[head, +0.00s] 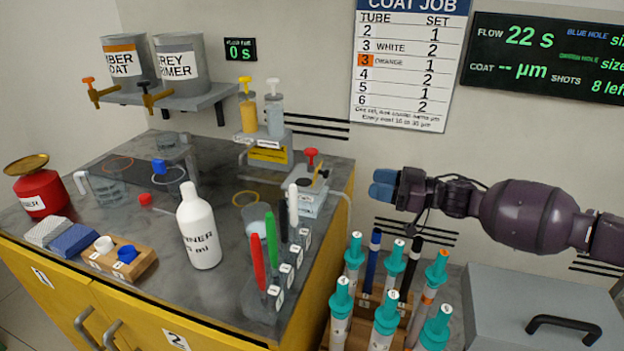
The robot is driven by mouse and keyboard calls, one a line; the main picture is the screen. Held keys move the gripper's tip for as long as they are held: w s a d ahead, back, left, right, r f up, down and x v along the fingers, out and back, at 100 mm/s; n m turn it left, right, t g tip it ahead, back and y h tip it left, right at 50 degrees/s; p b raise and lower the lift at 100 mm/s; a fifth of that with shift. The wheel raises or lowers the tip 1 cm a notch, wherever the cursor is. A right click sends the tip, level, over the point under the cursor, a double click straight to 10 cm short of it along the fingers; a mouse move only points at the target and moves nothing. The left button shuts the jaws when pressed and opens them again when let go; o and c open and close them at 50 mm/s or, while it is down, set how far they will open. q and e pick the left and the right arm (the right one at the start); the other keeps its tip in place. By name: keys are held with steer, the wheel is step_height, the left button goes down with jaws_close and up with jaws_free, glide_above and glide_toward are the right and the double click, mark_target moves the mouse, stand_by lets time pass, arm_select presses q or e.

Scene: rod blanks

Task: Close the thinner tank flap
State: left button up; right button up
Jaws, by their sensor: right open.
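No part is readably labelled as the thinner tank flap. A grey box (545,308) with a black handle on its flat top is at the lower right; I cannot tell whether it is the tank, and its front is cut off by the frame. A white bottle (200,228) with a partly readable label, ending in "NNER", stands upright on the dark worktop. My right gripper (383,190), with blue fingertips, is open and empty in the air, above and left of the grey box and apart from it. My left gripper is out of view.
A rack (365,318) of teal-capped tubes stands between the worktop and the grey box, below my right gripper. Several coloured pens stand in a grey holder (262,310). A red can (42,192) is at the far left. Two buckets (180,65) sit on a wall shelf.

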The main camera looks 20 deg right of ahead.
steer(key=b+x, duration=0.2)
steer(key=x, duration=0.9)
steer(key=shift+f, duration=0.2)
steer(key=shift+w+d, duration=0.1)
steer(key=shift+d, duration=0.05)
jaws_close()
